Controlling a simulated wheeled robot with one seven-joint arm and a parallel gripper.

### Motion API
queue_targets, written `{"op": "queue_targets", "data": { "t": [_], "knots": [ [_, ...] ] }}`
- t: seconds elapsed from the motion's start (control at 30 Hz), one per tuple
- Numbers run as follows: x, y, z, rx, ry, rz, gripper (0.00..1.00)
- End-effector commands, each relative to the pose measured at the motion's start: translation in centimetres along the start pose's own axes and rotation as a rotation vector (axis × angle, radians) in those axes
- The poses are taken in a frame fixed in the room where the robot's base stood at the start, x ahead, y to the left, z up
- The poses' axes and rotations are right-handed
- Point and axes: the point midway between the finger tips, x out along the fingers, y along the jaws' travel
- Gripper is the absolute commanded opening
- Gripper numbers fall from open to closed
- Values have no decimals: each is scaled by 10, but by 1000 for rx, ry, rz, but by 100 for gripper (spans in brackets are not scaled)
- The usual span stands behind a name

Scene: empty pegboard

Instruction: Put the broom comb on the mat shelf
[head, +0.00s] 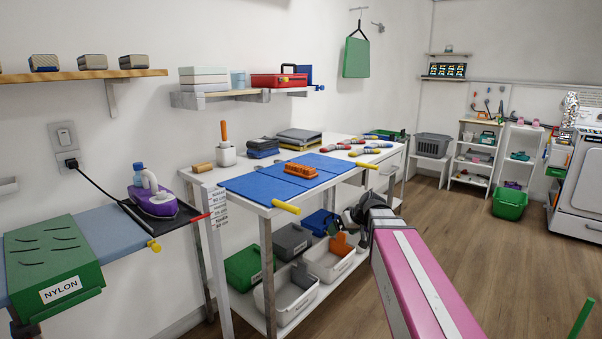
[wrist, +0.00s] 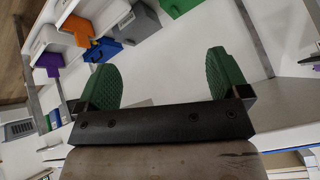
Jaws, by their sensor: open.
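An orange, bristled, brush-like block (head: 300,169) lies on the blue mat (head: 252,188) on top of the white workbench; it may be the broom comb, but I cannot tell for sure. An orange piece (head: 341,244) also stands in a light bin on the lower shelf, and it shows in the wrist view (wrist: 82,28). No shelf is clearly marked as the mat shelf. My gripper (wrist: 163,80) is open and empty, its green pads wide apart. In the head view it is in front of the workbench's right end, below the top, apart from the orange block.
The lower shelf holds a green bin (head: 247,266), a grey bin (head: 292,240) and light bins. Colourful-handled tools (head: 365,147) and folded cloths (head: 298,137) lie on the bench. A wall shelf (head: 235,95) hangs above.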

Motion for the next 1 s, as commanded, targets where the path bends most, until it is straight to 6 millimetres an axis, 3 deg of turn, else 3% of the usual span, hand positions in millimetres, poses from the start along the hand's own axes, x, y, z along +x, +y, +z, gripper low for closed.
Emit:
{"op": "queue_targets", "data": {
  "t": [0.03,0.2,0.4,0.53,0.67,1.0],
  "knots": [
    [-11,-2,-28,-45,56,-20,94],
    [-52,-17,-104,-202,242,-78,94],
    [-100,-35,-171,-351,424,-110,94],
    [-118,-42,-192,-403,488,-117,94],
    [-122,-45,-200,-421,510,-119,94],
    [-84,-54,-220,-420,509,-120,94]
  ]
}}
